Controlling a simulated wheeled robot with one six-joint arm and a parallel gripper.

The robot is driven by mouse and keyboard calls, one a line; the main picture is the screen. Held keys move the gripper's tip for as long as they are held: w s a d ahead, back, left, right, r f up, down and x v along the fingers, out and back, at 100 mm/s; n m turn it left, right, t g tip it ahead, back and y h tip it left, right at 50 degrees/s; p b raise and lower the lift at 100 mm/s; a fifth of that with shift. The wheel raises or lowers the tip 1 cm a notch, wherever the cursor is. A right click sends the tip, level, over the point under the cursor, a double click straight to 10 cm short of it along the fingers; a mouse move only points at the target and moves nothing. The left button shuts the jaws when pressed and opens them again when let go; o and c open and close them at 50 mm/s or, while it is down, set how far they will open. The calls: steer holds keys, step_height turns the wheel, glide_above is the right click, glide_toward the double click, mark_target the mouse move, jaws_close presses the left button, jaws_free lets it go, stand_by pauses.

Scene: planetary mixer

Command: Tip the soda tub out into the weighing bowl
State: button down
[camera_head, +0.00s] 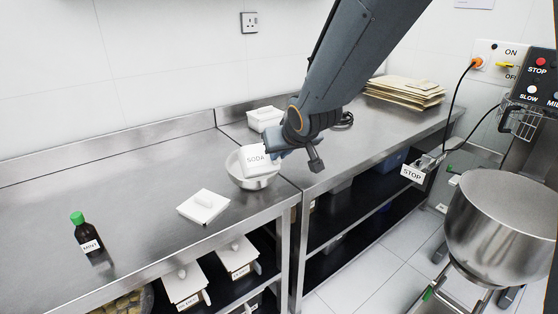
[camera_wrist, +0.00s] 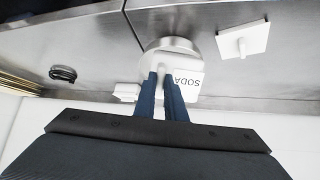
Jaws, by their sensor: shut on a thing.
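The white soda tub (camera_head: 256,158), labelled SODA, is held at the mouth of the steel weighing bowl (camera_head: 262,183). My gripper (camera_head: 277,149) is shut on the tub at its right side. The tub looks slightly tilted, and it covers part of the bowl's opening. In the wrist view the fingers (camera_wrist: 163,78) close beside the tub (camera_wrist: 187,82), with the bowl (camera_wrist: 172,44) just beyond. I cannot see the tub's contents or the bowl's inside clearly.
A white lid with a knob (camera_head: 203,206) lies on the steel worktop in front of the bowl. A mint bottle (camera_head: 88,238) stands at the left. A white container (camera_head: 264,118) sits behind the bowl. The mixer bowl (camera_head: 500,215) is at the right.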

mark_target(277, 169)
steer(key=shift+f+t+b, duration=0.3)
steer(key=shift+f+b, duration=0.25)
steer(key=shift+b, duration=1.5)
steer(key=shift+d+f+b, duration=0.1)
steer(key=shift+b, duration=0.4)
steer(key=b, duration=0.2)
steer(key=f+b, duration=0.1)
steer(key=b, duration=0.2)
steer(key=shift+s+f+t+y, duration=0.1)
steer(key=shift+s+t+y, duration=0.2)
steer(key=shift+t, duration=0.1)
steer(key=b, duration=0.2)
steer(key=f+t+b, duration=0.1)
steer(key=b, duration=0.1)
steer(key=shift+s+d+f, duration=0.15)
steer(key=shift+s+f, duration=0.15)
steer(key=shift+s+d+f+b, duration=0.1)
steer(key=shift+b, duration=0.45)
